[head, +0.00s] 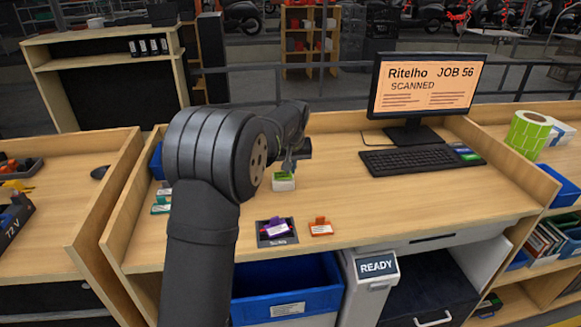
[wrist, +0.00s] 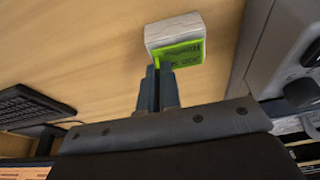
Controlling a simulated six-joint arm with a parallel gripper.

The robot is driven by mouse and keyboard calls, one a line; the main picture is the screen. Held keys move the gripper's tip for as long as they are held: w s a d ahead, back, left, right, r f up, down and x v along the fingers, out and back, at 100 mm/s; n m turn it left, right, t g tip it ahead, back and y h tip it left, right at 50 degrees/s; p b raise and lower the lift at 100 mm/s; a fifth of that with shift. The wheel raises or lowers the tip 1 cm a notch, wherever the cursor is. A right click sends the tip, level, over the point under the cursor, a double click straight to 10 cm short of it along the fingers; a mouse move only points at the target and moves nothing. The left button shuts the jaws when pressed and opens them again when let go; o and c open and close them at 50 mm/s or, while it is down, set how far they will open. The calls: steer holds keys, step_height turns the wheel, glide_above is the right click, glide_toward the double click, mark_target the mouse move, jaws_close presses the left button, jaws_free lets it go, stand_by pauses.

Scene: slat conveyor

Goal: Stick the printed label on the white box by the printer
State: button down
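A small white box (head: 284,184) stands on the desk just beyond my forearm in the head view. It also shows at the top of the wrist view (wrist: 168,32). A bright green printed label (wrist: 183,53) lies against the box's face toward the wrist camera, its dark print partly readable. My gripper (wrist: 157,68) has its two dark fingers close together at the label's near edge, with a corner of the label between the tips. In the head view my gripper (head: 289,162) is right above the box. Whether the label is stuck down cannot be told.
A monitor (head: 424,85) reads "Ritelho JOB 56 SCANNED" behind a keyboard (head: 420,160). A dark tray (head: 276,232) with a purple item and an orange item (head: 321,227) lie nearer. A grey machine (head: 369,285) shows "READY" beside a blue bin (head: 289,302). The desk's right front is clear.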

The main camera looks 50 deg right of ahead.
steer(key=shift+f, duration=0.5)
stand_by(1.3)
steer(key=c, duration=1.2)
jaws_free()
steer(key=shift+a, duration=0.1)
steer(key=shift+r, duration=3.55)
steer(key=shift+f, duration=3.25)
